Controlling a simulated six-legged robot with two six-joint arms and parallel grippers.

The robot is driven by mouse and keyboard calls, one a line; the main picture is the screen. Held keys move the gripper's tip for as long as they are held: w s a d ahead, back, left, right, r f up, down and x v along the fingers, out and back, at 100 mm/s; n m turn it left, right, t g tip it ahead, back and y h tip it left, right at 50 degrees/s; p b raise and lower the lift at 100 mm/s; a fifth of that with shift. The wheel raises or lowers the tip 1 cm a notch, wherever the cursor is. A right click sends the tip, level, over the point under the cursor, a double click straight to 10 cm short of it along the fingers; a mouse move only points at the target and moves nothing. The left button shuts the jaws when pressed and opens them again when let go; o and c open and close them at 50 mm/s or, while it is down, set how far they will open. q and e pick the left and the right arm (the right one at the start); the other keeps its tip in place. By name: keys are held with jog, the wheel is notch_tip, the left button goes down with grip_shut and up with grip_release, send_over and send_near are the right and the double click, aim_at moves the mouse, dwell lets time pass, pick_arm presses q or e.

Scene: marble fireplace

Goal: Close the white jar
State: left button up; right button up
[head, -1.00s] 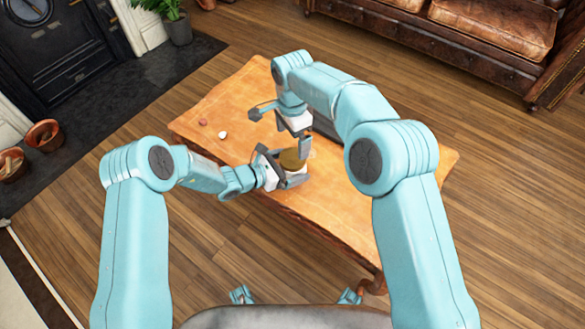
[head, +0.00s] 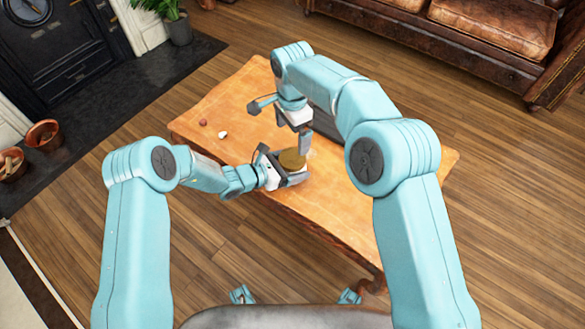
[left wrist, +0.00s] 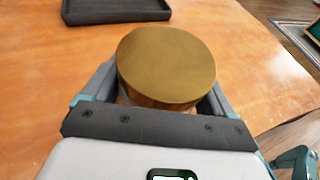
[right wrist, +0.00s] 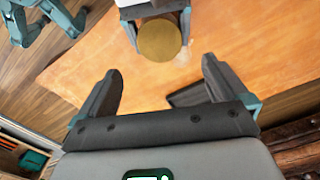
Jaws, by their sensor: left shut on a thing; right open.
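The white jar (head: 302,168) stands on the orange-brown table, mostly hidden by my left gripper. Its round gold-brown lid (head: 291,159) sits on top; whether it is fully seated I cannot tell. In the left wrist view the lid (left wrist: 166,62) fills the space between the fingers and hides most of the jar. My left gripper (head: 283,167) is shut on the jar from the left, below the lid. My right gripper (head: 302,150) is open and empty, pointing down close by the lid. In the right wrist view the lid (right wrist: 159,40) lies beyond the open fingers (right wrist: 163,75).
A dark tray (left wrist: 115,9) lies on the table, partly behind my right arm in the head view. A small white object (head: 222,135) and a small reddish-brown one (head: 203,122) lie at the table's left. The table's right part is clear.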

notch_tip(320, 180, up, 6)
dwell(0.4)
jog(key=shift+r, duration=0.1)
pick_arm(q)
jog(key=o, duration=1.9)
jog(key=shift+c, duration=0.2)
